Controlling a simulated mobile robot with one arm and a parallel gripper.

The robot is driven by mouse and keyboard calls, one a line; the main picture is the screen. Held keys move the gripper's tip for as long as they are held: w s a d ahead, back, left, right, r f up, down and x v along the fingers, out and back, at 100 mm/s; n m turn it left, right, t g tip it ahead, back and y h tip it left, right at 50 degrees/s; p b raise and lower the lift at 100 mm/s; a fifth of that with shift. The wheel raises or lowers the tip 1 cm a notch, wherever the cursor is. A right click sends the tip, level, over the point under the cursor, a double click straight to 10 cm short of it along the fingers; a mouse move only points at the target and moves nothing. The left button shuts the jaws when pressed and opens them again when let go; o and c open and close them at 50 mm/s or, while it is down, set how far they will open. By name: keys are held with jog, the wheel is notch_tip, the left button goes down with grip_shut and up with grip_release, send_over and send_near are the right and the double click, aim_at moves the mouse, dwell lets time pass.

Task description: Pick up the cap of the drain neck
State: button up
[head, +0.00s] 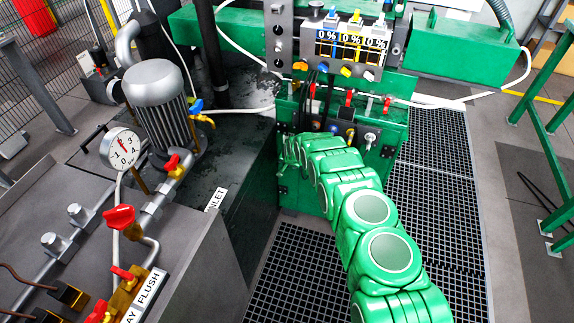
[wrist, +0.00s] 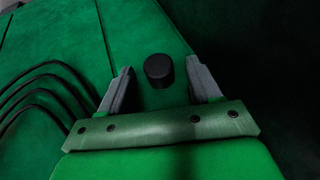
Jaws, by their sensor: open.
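A short round black cap (wrist: 158,72) stands on a green surface in the wrist view. I take it to be the cap of the drain neck; the neck itself cannot be made out. My gripper (wrist: 160,65) is open, with one grey finger left of the cap and one right of it in the picture. Gaps show on both sides, and I cannot tell how far the fingertips are above the surface. In the head view my green arm reaches to the green cabinet (head: 396,150), and neither my gripper nor the cap can be made out there.
Several black cables (wrist: 48,88) curve at the left of the wrist view. In the head view, a control box (head: 345,45) with percent displays stands above the cabinet. A motor (head: 160,100) and gauge (head: 121,148) are at left. Grating floor (head: 432,175) lies open at right.

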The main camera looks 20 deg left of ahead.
jog(key=shift+c, duration=0.4)
grip_shut()
jog(key=s+d+r, duration=0.2)
jog(key=s+r, duration=0.6)
jog(key=s, duration=0.5)
jog(key=shift+s+d, duration=0.15)
jog(key=shift+s, duration=0.25)
dwell(1.0)
